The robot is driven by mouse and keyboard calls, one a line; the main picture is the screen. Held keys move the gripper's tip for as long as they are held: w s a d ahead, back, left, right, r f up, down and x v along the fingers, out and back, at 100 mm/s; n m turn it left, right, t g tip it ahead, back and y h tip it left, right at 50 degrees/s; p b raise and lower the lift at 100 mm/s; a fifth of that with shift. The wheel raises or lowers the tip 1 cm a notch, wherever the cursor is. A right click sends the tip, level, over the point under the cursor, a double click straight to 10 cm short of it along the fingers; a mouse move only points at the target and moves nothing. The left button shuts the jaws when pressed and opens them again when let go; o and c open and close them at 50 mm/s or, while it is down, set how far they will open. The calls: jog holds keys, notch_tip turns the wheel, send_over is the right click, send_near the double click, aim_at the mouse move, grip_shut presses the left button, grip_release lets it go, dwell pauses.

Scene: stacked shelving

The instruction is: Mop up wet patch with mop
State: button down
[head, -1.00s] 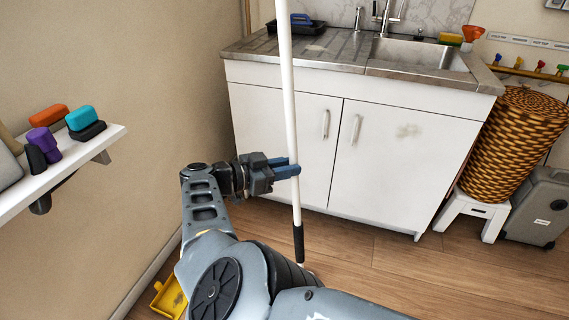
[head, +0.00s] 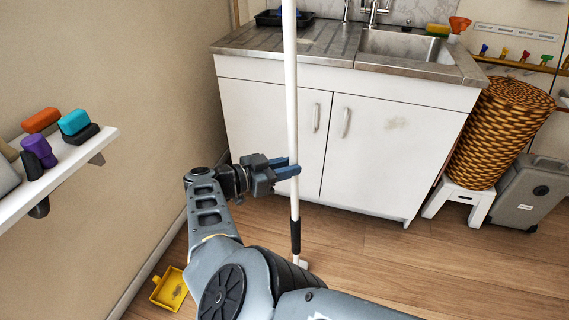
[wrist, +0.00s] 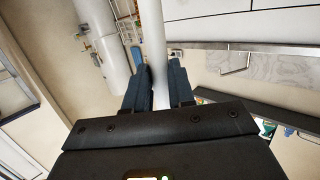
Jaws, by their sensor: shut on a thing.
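The mop's long white handle (head: 291,100) stands nearly upright in the head view, with a dark band (head: 295,236) low on it. My gripper (head: 289,170) is shut on the handle partway along its length. The wrist view also shows the white handle (wrist: 153,45) between the two fingers of my gripper (wrist: 153,90). A small white part of the mop (head: 301,262) shows at the bottom; my arm hides the rest of the mop's lower end. I see no clear wet patch on the visible floor.
A white sink cabinet (head: 265,140) stands behind the handle. A wall shelf (head: 70,165) with sponges is at left. A yellow dustpan (head: 170,288) lies on the floor. A wicker basket (head: 500,130) on a white stool (head: 462,196) and a grey case (head: 530,190) stand at right. Floor at lower right is clear.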

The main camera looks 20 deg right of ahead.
jog(key=shift+s+d+f+p, duration=0.35)
jog(key=shift+s+d+p, duration=0.25)
jog(key=shift+s+p, duration=0.25)
jog(key=shift+d, duration=0.1)
jog(key=shift+s+d+p, duration=0.6)
jog(key=shift+p, duration=0.65)
jog(key=shift+s+d, duration=0.1)
jog(key=shift+s+d+p, duration=0.65)
jog(key=shift+p, duration=0.55)
jog(key=shift+s, duration=0.1)
jog(key=shift+s+d+p, duration=0.65)
jog(key=shift+d+p, duration=0.05)
jog(key=shift+p, duration=0.35)
jog(key=shift+d, duration=0.1)
jog(key=shift+s+d+p, duration=0.6)
jog(key=shift+s+p, duration=0.1)
jog(key=shift+p, duration=0.25)
